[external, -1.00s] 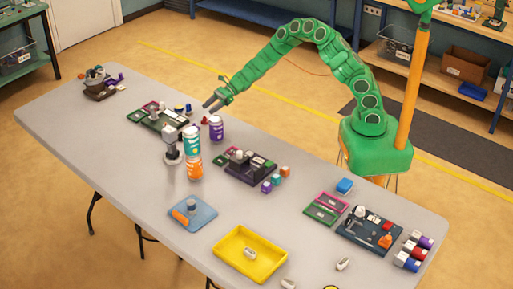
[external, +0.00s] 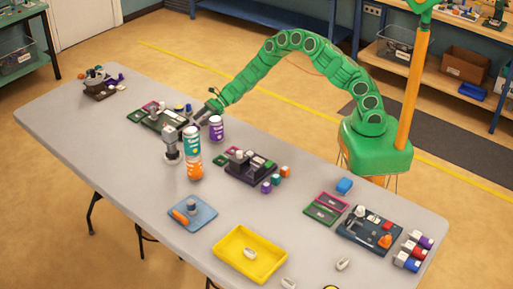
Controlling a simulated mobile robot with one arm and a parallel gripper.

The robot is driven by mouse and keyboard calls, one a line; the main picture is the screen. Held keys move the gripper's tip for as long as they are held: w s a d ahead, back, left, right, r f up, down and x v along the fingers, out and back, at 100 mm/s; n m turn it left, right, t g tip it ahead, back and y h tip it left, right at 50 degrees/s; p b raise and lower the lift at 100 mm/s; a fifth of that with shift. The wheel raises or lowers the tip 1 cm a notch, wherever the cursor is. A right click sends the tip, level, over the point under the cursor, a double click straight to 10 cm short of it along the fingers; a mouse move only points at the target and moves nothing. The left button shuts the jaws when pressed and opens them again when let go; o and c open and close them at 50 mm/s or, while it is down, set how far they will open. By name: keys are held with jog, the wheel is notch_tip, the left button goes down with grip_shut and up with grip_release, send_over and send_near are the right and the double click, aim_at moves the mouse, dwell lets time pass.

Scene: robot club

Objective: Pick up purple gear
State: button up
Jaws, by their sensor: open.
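I cannot make out a purple gear for certain. A small purple piece (external: 114,79) lies beside the brown object at the table's far left end, too small to tell its shape. My gripper (external: 193,121) reaches down from the table's back edge, low over the right end of a dark parts tray (external: 160,122). It is open. The stacked cans in front and its own dark fingers hide what lies directly under it, and I cannot tell whether it touches anything.
A teal can (external: 192,139) stands on an orange can (external: 194,168), close in front of my gripper. A purple can (external: 216,127) stands just right of it. A grey device (external: 171,150) stands left of the stack. A second dark tray (external: 250,168) lies farther right.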

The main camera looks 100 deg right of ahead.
jog(key=shift+x, duration=1.1)
grip_shut()
